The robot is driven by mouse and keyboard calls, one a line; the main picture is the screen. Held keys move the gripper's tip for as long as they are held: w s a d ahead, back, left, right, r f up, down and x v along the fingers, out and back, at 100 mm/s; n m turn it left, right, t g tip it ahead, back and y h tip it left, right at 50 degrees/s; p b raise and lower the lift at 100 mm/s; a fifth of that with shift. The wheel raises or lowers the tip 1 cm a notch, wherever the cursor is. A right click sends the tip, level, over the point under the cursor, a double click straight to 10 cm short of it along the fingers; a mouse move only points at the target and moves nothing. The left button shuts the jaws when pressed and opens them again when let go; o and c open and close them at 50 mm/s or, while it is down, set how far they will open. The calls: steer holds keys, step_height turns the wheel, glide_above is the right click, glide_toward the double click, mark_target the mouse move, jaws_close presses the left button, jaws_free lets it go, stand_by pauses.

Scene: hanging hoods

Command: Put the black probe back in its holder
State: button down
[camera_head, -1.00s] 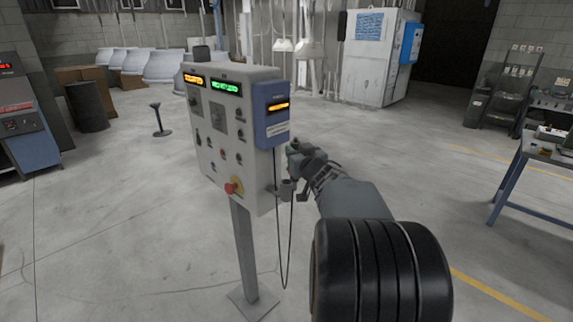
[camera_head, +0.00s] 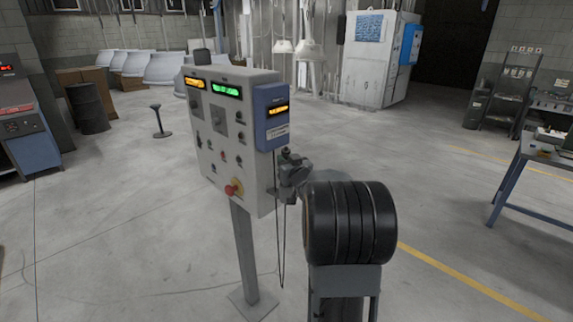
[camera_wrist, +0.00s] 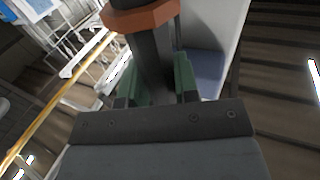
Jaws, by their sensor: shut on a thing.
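The black probe (camera_wrist: 152,45) stands between the green-padded fingers of my gripper (camera_wrist: 158,80) in the wrist view. An orange-brown collar (camera_wrist: 142,17) rings the probe beyond the fingers. In the head view my gripper (camera_head: 288,163) is shut, close to the right side of the grey control panel (camera_head: 225,145), just below the blue meter box (camera_head: 271,117). The probe itself cannot be made out there. The holder on the panel's lower right side is mostly hidden behind my gripper and wrist, so I cannot tell whether the probe touches it.
A dark cable (camera_head: 281,255) hangs in a long loop below the panel's right side. A red knob (camera_head: 233,189) sticks out of the panel front. The panel stands on a grey post (camera_head: 244,255). A blue-legged workbench (camera_head: 545,155) stands right. Floor between is clear.

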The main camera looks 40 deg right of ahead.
steer(key=shift+f+g, duration=0.3)
steer(key=shift+f, duration=0.65)
steer(key=c, duration=1.2)
jaws_free()
steer(key=shift+c, duration=0.2)
steer(key=shift+o, duration=0.7)
steer(key=shift+w+d+f, duration=0.1)
steer(key=shift+w+f, duration=0.05)
steer(key=shift+w, duration=0.05)
steer(key=shift+o, duration=1.3)
steer(key=shift+s+r, duration=0.1)
steer(key=shift+r, duration=0.2)
steer(key=shift+f, duration=0.1)
